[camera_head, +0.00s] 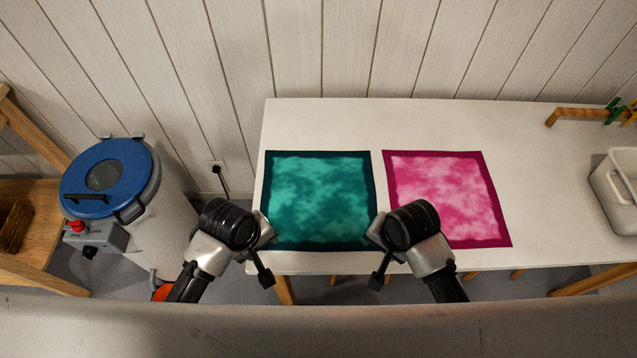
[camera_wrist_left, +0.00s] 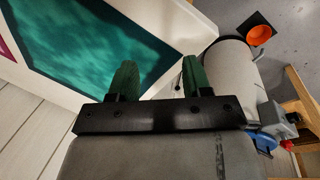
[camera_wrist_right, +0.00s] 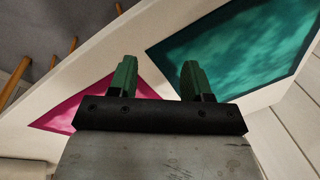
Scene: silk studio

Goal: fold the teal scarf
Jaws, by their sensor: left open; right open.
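The teal scarf (camera_head: 320,195) lies flat and spread out as a square with a dark border at the left part of the white table. It also shows in the left wrist view (camera_wrist_left: 105,45) and the right wrist view (camera_wrist_right: 235,45). My left gripper (camera_head: 268,230) is open and empty at the scarf's front left corner; its green fingers (camera_wrist_left: 158,80) show apart. My right gripper (camera_head: 372,232) is open and empty near the front right corner; its fingers (camera_wrist_right: 158,78) are apart. Whether either gripper touches the cloth cannot be told.
A pink scarf (camera_head: 445,195) lies flat just right of the teal one. The white table (camera_head: 440,125) is bare behind both scarves. A grey bin (camera_head: 615,190) and a wooden rack (camera_head: 580,116) are at the right. A blue-lidded steamer (camera_head: 105,180) stands left of the table.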

